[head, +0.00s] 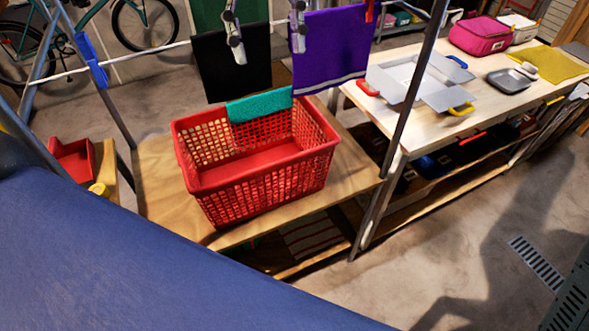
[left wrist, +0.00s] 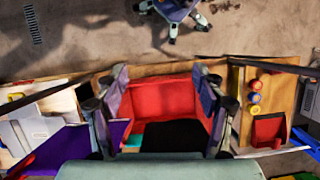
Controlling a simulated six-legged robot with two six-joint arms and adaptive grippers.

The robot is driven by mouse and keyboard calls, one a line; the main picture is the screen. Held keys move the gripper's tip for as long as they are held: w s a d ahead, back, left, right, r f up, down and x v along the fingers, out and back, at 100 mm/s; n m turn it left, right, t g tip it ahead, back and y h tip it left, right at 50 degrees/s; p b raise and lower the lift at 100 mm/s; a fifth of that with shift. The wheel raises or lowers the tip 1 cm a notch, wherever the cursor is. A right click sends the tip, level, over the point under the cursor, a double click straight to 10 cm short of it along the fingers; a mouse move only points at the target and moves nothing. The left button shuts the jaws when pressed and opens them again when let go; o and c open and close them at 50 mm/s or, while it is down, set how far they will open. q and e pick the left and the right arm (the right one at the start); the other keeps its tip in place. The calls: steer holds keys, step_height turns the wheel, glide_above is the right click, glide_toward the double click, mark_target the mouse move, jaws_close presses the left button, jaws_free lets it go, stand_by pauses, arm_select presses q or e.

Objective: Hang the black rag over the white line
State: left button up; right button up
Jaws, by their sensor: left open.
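The black rag (head: 228,72) hangs down from the white line (head: 130,57), its top edge level with the line, above and behind the red basket. In the left wrist view the black rag (left wrist: 175,137) shows as a dark patch between the fingers. My left gripper (head: 267,48) is open, with one finger in front of the rag and the other in front of the purple cloth. In the left wrist view my left gripper (left wrist: 162,85) has its fingers wide apart with nothing pinched between them. My right gripper is not in view.
A purple cloth (head: 335,50) hangs right of the rag, with a red clip above. Metal poles (head: 405,100) rise beside the table.

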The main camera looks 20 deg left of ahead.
arm_select(q)
steer(key=d+f+m+t+y+b, duration=0.3)
steer(key=f+m+b, duration=0.7)
steer(key=f, duration=1.8)
steer(key=s+a+f+n+b, duration=0.1)
steer(key=s+f+n+b, duration=0.15)
steer(key=f, duration=0.55)
steer(key=s+a+f+n+b, duration=0.1)
steer(key=s+f+b, duration=0.3)
steer(key=f, duration=0.5)
steer(key=s+a+f+m+b, duration=0.1)
steer(key=s+f+b, duration=0.4)
steer(key=s+f, duration=1.3)
steer(key=shift+s+a+f+m, duration=0.35)
steer(key=shift+s+a, duration=0.1)
steer(key=shift+s, duration=0.3)
